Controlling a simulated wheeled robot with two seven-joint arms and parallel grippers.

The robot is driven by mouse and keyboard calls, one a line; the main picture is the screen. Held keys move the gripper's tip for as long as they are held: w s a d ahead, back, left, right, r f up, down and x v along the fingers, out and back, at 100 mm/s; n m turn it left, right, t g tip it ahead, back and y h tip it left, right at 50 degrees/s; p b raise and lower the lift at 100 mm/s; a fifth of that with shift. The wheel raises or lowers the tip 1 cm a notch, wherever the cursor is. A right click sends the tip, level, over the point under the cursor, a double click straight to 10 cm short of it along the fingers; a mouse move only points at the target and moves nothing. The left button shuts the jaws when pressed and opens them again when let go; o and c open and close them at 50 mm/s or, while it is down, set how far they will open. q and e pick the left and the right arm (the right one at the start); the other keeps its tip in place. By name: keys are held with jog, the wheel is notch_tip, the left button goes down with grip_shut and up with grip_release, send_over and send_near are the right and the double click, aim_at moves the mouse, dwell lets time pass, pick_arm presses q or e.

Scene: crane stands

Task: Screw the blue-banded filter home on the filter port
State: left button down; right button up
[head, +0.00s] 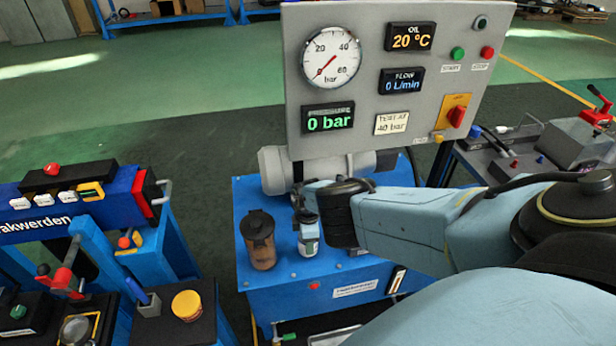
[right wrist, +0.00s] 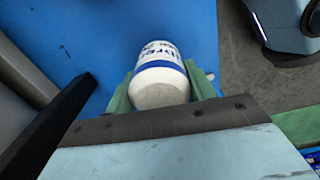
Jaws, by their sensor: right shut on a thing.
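The blue-banded filter (head: 309,239) is a white canister with blue bands, roughly upright over the blue unit's top in the head view. It also shows in the right wrist view (right wrist: 158,72), with its rounded pale end toward the camera. My right gripper (right wrist: 165,82) is shut on it, with green fingers on both sides. In the head view the right gripper (head: 306,203) comes in from the right above the filter and partly covers it. I cannot make out the filter port or whether the filter touches it. My left gripper is not in view.
The blue unit (head: 270,292) carries a dark-capped brown container (head: 258,241) close left of the filter. A grey motor (head: 275,171) and a gauge panel (head: 380,70) stand behind.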

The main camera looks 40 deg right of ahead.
jog(key=shift+m, duration=1.2)
jog(key=shift+m, duration=1.2)
jog(key=o, duration=1.3)
jog(key=shift+c, duration=0.2)
notch_tip(320, 180, up, 5)
jog(key=p, duration=0.5)
